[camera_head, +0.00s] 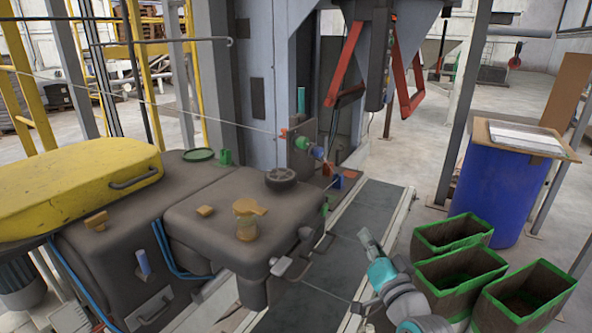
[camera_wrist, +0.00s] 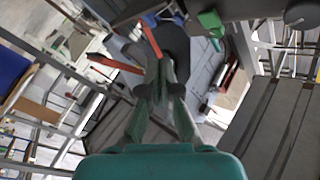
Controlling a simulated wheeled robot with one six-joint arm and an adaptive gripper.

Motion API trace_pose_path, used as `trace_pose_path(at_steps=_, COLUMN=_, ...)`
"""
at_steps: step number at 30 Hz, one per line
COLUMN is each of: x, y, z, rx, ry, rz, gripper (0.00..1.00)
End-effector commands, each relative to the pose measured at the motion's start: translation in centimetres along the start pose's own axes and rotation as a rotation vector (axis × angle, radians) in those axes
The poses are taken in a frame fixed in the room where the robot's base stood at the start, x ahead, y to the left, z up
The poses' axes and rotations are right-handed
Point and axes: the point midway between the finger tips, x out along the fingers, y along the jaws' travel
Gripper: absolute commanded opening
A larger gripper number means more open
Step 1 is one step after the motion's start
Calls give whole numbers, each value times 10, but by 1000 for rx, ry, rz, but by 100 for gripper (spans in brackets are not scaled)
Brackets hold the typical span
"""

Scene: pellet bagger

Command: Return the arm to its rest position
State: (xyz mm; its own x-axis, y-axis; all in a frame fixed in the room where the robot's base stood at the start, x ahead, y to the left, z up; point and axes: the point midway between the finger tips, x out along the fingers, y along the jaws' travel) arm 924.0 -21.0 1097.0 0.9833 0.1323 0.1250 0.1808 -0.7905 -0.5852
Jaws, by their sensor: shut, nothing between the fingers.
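My gripper (camera_head: 367,240) shows in the head view at the lower middle right, at the end of my teal and grey arm. It is up over the dark conveyor belt (camera_head: 376,203), apart from the machine and the bins. In the wrist view my gripper (camera_wrist: 160,76) points away from the camera. Its two grey-green fingers come together at the tips, and nothing is held between them. Most of my arm is outside the head view.
A brown machine housing (camera_head: 190,222) with a yellow cover (camera_head: 75,190) stands left. Open bins with green rims (camera_head: 452,232) stand close on the right, and a blue drum (camera_head: 500,190) stands behind them. Red bars (camera_head: 345,65) hang above the belt. Concrete floor lies between belt and drum.

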Motion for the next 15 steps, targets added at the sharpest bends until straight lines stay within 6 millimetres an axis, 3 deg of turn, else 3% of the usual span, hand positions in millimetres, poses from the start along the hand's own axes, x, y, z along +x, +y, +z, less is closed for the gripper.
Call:
trace_pose_path(at_steps=6, x=-58, y=33, z=60, rx=-44, ry=-25, rz=72, gripper=0)
trace_pose_path(at_steps=15, x=-149, y=61, z=124, rx=-133, ry=-63, rz=156, gripper=0)
